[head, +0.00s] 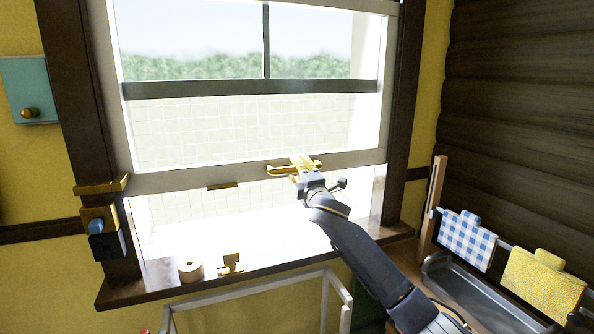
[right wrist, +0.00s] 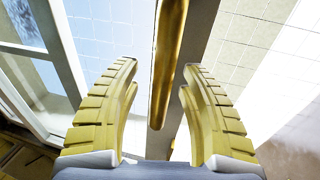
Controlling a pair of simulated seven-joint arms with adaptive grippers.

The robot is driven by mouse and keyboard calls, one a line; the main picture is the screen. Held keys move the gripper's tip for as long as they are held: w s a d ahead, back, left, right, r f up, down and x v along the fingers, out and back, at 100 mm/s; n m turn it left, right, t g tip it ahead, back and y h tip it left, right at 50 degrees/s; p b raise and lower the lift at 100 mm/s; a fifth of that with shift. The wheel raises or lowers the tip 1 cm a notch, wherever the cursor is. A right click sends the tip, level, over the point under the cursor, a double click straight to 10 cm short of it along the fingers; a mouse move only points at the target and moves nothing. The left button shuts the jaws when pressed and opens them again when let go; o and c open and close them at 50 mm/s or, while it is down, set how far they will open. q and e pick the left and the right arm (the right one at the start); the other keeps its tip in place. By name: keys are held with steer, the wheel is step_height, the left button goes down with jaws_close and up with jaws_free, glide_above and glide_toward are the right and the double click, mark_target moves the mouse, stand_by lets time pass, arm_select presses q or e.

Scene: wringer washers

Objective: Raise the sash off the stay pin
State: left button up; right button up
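The white-framed sash (head: 165,182) stands part way up, with a gap between its bottom rail and the sill. A brass lift handle (head: 278,170) is on this rail; it also shows as a gold bar (right wrist: 168,65) in the right wrist view. My right gripper (head: 305,165) is at the handle. Its yellow fingers (right wrist: 160,78) are apart, one on each side of the bar, with gaps visible. A brass bar (head: 102,185) sits on the left jamb near the rail's end; I cannot tell whether it is the stay pin. My left gripper is not in view.
A blue-knobbed block (head: 97,226) is on the left jamb. A tan roll (head: 190,271) and a small brass catch (head: 231,263) are on the sill (head: 135,292). A white frame (head: 250,287) stands below. A checked cloth (head: 467,240) and yellow cloth (head: 541,287) hang right.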

steer(key=shift+s, duration=0.1)
steer(key=v, duration=1.2)
steer(key=shift+f, duration=0.15)
stand_by(0.3)
